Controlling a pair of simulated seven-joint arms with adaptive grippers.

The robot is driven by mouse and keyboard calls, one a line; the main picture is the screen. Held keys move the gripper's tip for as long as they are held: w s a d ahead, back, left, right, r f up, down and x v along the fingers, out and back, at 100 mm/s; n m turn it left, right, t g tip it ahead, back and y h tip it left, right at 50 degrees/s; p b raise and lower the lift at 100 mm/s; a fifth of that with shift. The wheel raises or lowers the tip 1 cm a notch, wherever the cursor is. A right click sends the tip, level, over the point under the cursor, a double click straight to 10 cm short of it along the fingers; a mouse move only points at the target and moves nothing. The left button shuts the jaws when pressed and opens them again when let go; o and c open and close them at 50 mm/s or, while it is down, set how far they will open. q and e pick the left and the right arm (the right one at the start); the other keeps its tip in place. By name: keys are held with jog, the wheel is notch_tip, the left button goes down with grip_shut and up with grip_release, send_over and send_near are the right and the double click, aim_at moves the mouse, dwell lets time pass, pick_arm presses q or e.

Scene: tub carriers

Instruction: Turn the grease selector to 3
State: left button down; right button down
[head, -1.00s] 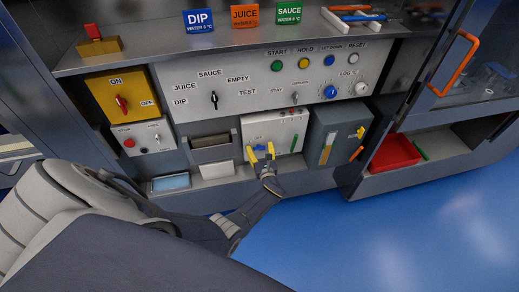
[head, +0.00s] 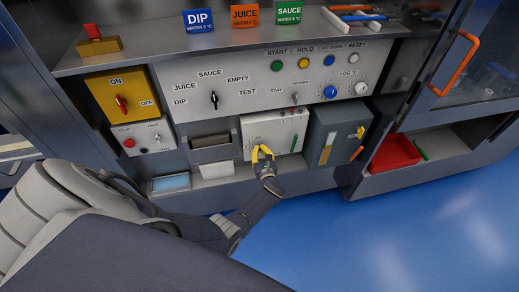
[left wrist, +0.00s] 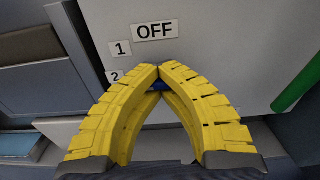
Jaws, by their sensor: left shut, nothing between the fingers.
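The grease selector, on the white panel (head: 283,120), is mostly hidden behind my left gripper. In the left wrist view a small bit of blue (left wrist: 158,86) shows just behind the fingertips. The labels OFF (left wrist: 155,31), 1 (left wrist: 121,48) and 2 (left wrist: 115,76) stand above and left of it; no 3 label shows. My left gripper (head: 262,150) has yellow fingers and is shut with its tips together in front of the panel. The left wrist view shows the same shut fingers (left wrist: 158,70) with nothing between them. My right gripper is not in view.
A green bar (left wrist: 298,84) is on the panel right of my fingers. A grey box with a yellow gauge (head: 338,130) stands to the right. A grey bin (head: 211,147) is to the left. A red tray (head: 395,153) lies farther right, and blue floor is open below.

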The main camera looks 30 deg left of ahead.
pick_arm(q)
jog(key=shift+w+a+r+n, duration=0.15)
jog(key=shift+w+r+n, duration=0.2)
jog(key=shift+n, duration=0.35)
jog(key=n, duration=0.2)
jog(key=shift+s+r+n, duration=0.1)
jog(key=shift+r+n, duration=0.05)
jog(key=shift+n, duration=0.15)
jog(key=n, duration=0.4)
jog(key=shift+a+n, duration=0.2)
jog(key=shift+n, duration=0.2)
jog(key=c, duration=2.2)
grip_release()
jog(key=c, duration=1.3)
grip_release()
jog(key=shift+s+a, duration=0.1)
jog(key=shift+s, duration=0.05)
jog(key=shift+c, duration=0.2)
jog(key=o, duration=0.7)
jog(key=shift+n, duration=0.3)
jog(key=shift+o, duration=0.2)
jog(key=shift+s+d+f, duration=0.3)
jog(key=shift+d+f, duration=0.05)
jog(key=shift+d, duration=0.15)
jog(key=v, duration=1.1)
